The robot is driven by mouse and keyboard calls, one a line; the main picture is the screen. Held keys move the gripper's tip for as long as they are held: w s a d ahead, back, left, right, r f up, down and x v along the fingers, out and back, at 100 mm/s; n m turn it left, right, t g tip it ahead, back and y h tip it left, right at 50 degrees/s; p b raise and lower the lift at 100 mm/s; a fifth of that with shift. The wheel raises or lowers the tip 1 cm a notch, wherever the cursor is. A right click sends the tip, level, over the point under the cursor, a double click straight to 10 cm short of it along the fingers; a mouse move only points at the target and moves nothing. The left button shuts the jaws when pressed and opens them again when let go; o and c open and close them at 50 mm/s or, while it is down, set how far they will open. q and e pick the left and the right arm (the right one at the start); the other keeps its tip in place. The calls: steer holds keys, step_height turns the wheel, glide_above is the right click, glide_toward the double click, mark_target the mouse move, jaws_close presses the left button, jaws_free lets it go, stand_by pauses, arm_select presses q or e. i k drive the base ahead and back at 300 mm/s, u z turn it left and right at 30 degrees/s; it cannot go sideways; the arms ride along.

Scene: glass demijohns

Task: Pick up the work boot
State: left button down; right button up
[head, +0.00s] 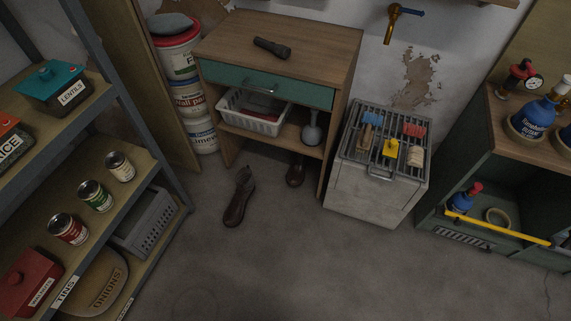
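A dark brown work boot (239,198) stands on the grey concrete floor in the head view, left of centre, in front of the wooden cabinet. Its shaft points toward the cabinet and its toe toward me. A second dark brown shoe or boot (295,174) is partly under the cabinet's right side, and its back is in shadow. Neither of my grippers shows in this view.
A wooden cabinet (308,38) with a green drawer stands behind the boot. Shelves with cans and tins (143,176) are on the left. A stone sink with a rack (372,191) and a green workbench (445,203) are on the right. The front floor is clear.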

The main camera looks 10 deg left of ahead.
mark_target(295, 176)
steer(key=u, duration=0.45)
steer(key=i, duration=0.85)
steer(key=u, duration=0.35)
steer(key=i, duration=1.35)
steer(key=z, duration=0.35)
